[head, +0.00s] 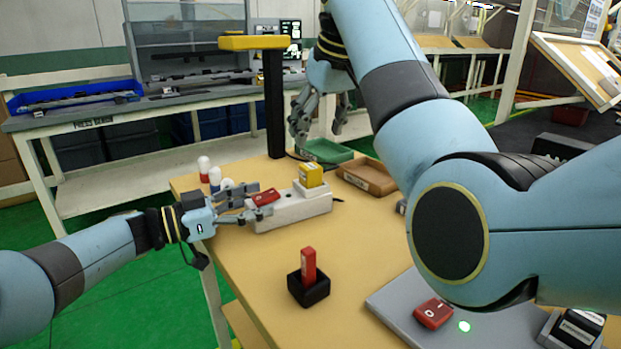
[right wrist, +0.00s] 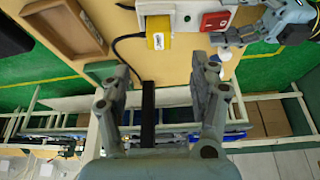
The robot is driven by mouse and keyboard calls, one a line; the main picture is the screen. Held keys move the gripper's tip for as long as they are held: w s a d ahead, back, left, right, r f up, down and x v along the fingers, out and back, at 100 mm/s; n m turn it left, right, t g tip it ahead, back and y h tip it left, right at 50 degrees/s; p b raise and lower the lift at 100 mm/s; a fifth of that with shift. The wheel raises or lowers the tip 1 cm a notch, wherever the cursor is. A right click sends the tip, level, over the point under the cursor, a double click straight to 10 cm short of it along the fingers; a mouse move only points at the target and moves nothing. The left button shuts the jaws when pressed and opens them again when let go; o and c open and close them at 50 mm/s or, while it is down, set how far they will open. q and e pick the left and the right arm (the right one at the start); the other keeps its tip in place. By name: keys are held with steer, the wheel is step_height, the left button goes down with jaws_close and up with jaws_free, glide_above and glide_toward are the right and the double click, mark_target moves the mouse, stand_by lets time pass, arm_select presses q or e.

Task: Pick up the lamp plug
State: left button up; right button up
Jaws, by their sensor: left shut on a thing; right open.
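A yellow plug (head: 311,175) sits upright in the white power strip (head: 290,211) on the table, next to the strip's red switch (head: 264,197). Its label is too small to read. In the right wrist view the yellow plug (right wrist: 158,31) is at the top, with a black cable close by. My left gripper (head: 248,210) is shut on the switch end of the power strip. My right gripper (head: 322,125) is open and empty, above the back of the table and behind the plug. In the right wrist view its fingers (right wrist: 163,82) are apart, with the plug beyond them.
A black post with a yellow top (head: 254,43) stands at the table's back. A green tray (head: 327,151) and brown tray (head: 367,178) lie right of the strip. A red block (head: 308,262) stands in a black holder; a grey panel (head: 391,302) lies at front right.

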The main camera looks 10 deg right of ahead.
mark_target(311, 165)
steer(key=x, duration=0.9)
steer(key=shift+d+f, duration=0.15)
steer(key=shift+f, duration=0.25)
steer(key=c, duration=1.3)
